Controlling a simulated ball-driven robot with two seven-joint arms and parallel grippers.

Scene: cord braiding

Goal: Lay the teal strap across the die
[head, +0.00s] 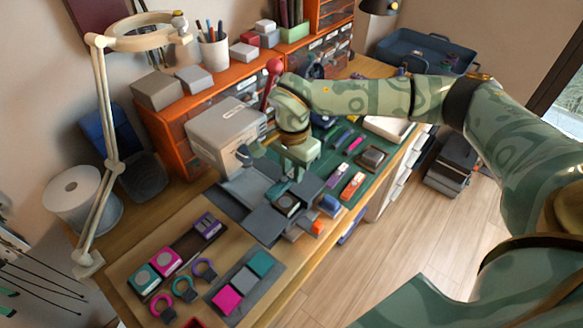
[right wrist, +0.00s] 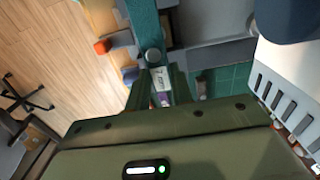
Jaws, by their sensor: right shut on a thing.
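A teal strap (right wrist: 146,25) runs from the top of the right wrist view down to my right gripper (right wrist: 163,85). The gripper is shut on the strap's near end. In the head view my right gripper (head: 296,172) hangs low over the grey bed of the press (head: 226,132). Some teal (head: 277,188) shows just below it. A small dark block with a pale top (head: 288,205), which looks like the die, sits on the bed close by. I cannot tell whether the strap touches it. My left gripper is not in view.
A tray at the front holds teal, pink and purple blocks (head: 165,261). Coloured rings (head: 185,288) and a dark mat with square pieces (head: 246,278) lie beside it. A green cutting mat (head: 378,137) with small tools is behind. A red-knobbed lever (head: 274,67) rises by the press.

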